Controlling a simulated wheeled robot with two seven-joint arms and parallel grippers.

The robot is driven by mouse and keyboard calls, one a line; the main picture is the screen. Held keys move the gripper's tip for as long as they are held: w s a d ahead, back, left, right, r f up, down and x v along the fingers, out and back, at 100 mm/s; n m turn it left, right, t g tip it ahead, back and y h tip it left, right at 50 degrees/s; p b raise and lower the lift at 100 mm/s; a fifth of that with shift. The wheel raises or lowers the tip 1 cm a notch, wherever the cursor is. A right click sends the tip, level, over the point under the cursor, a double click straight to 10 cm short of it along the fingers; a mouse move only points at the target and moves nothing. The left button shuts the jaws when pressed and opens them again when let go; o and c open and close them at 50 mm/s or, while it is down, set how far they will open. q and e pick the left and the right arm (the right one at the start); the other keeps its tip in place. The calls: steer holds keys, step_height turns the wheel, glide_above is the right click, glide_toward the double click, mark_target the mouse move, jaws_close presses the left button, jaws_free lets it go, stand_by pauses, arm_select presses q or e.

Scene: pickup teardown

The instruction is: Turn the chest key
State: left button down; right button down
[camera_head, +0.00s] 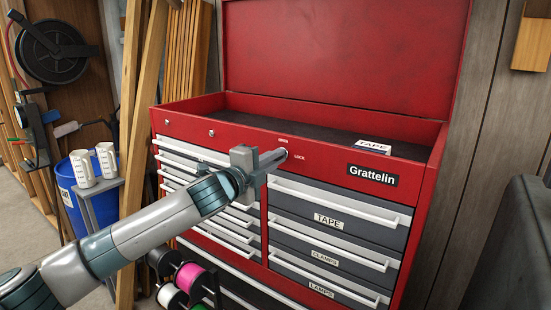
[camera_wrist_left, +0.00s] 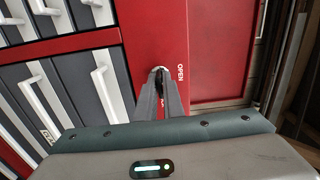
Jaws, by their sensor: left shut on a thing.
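The red tool chest (camera_head: 335,128) stands ahead with its lid (camera_head: 345,50) raised. Its lock, between OPEN and LOCK lettering, is on the red front above the drawers. My left gripper (camera_head: 281,155) reaches it from the left and is shut on the chest key at the lock. In the left wrist view, the fingers (camera_wrist_left: 161,84) close together right at the lock, beside the OPEN lettering. The key is almost wholly hidden between the fingertips, so its angle cannot be told. My right gripper is not in view.
The drawers below, labelled TAPE (camera_head: 328,219), CLAMPS and LAMPS, look shut. A white TAPE card (camera_head: 373,146) lies at the top tray's front right. A blue bin (camera_head: 69,190), white mugs (camera_head: 84,170), wood boards (camera_head: 140,130) and spools (camera_head: 188,277) stand at left.

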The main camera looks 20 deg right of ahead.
arm_select(q)
steer(key=shift+f+m, duration=0.1)
steer(key=shift+m, duration=0.2)
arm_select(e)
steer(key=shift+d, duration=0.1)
arm_select(q)
steer(key=c, duration=2)
jaws_free()
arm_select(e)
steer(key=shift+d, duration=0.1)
arm_select(q)
steer(key=shift+s+a, duration=0.1)
steer(key=shift+a, duration=0.05)
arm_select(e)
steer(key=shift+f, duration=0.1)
